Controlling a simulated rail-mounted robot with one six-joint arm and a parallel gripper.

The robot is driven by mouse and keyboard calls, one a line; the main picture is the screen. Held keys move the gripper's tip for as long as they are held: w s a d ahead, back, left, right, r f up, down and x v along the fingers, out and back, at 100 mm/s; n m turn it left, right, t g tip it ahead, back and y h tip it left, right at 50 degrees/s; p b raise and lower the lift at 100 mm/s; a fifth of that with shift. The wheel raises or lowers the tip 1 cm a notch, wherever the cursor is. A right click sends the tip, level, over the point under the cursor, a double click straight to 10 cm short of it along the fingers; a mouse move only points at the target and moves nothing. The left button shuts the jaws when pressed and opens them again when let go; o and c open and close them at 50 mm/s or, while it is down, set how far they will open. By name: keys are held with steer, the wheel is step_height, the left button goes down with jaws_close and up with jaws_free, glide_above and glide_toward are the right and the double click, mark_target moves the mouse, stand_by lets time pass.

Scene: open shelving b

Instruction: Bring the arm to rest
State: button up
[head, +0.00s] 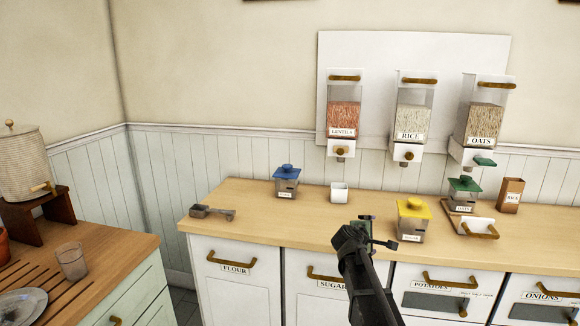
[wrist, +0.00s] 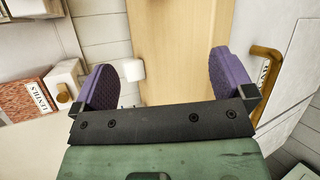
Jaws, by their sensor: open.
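My gripper (head: 370,222) is in the head view in front of the counter's front edge, apart from the things on it. In the wrist view its two purple finger pads (wrist: 164,76) stand wide apart with nothing between them. Beyond them show the wooden counter (wrist: 180,35) and a small white cup (wrist: 132,69). My dark arm rises from the bottom of the head view and hides part of the drawer fronts.
The counter (head: 250,205) holds a blue-lidded canister (head: 286,184), a yellow-lidded canister (head: 411,222), a green-lidded canister (head: 465,193) and a metal scoop (head: 212,213). Wall dispensers for lentils (head: 344,117), rice (head: 413,110) and oats (head: 484,120) hang above. Brass handles (head: 232,262) stick out from the drawers below.

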steer(key=s+a+f+m+g+y+b, duration=0.4)
steer(key=s+f, duration=0.3)
steer(key=s, duration=0.5)
steer(key=s+a+f+m+g+y+b, duration=0.25)
steer(key=s+f+m, duration=0.35)
steer(key=s, duration=0.7)
steer(key=s+a+f+m+g+y+b, duration=0.2)
steer(key=s+f+m+g+b, duration=0.2)
steer(key=s+f, duration=0.6)
step_height(320, 180, up, 18)
steer(key=p, duration=1.6)
steer(key=shift+s+d, duration=0.15)
steer(key=shift+d, duration=0.05)
